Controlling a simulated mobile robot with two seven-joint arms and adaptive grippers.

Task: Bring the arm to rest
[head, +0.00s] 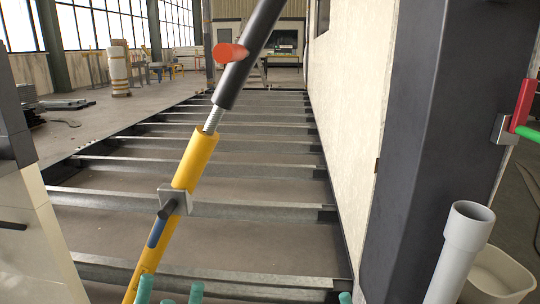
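Neither of my grippers can be made out in the head view, and no arm link shows clearly. A slanted prop crosses the middle of the view. It has a black upper tube (246,62), a bare threaded section (213,119) and a yellow lower tube (192,165). An orange-red handle (231,53) sticks out of the black tube. A grey metal plate (177,199) with a dark pin sits on the yellow tube, with a blue piece (157,232) just below.
Steel crossbeams (240,207) span the floor frame. A dark column (425,140) stands at right beside a pale wall (345,120). A red and green handle (523,105) juts in from the right. A grey pipe (455,250) and white bucket (497,278) are lower right. Teal tips (196,292) show along the bottom edge.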

